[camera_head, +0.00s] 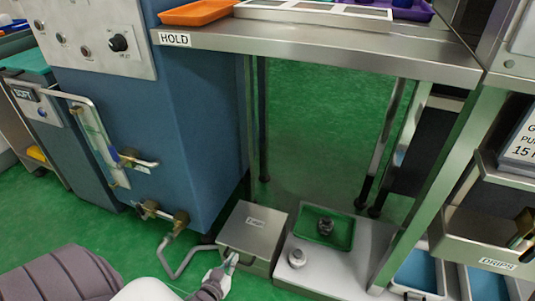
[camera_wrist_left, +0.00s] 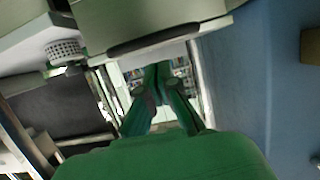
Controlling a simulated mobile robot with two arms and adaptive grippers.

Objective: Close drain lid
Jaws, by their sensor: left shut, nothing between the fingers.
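The drain box is a grey metal box on the floor, with a labelled flat lid (camera_head: 254,226). In the head view the lid lies level or nearly level over the box; I cannot tell whether a small gap is left. My left gripper (camera_head: 232,261) is at the front left corner of the box, close to its front edge. In the left wrist view the gripper's fingers (camera_wrist_left: 160,78) are together and empty, just below a box edge with a dark handle (camera_wrist_left: 155,39). I cannot tell whether they touch it. My right gripper is not in view.
A blue machine (camera_head: 210,120) with brass valves and a bent pipe (camera_head: 180,262) stands left of the box. A green tray (camera_head: 341,235) and a small metal knob-like weight (camera_head: 297,258) sit on a pale platform to the right. A steel table (camera_head: 330,52) stands above. Green floor is open behind.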

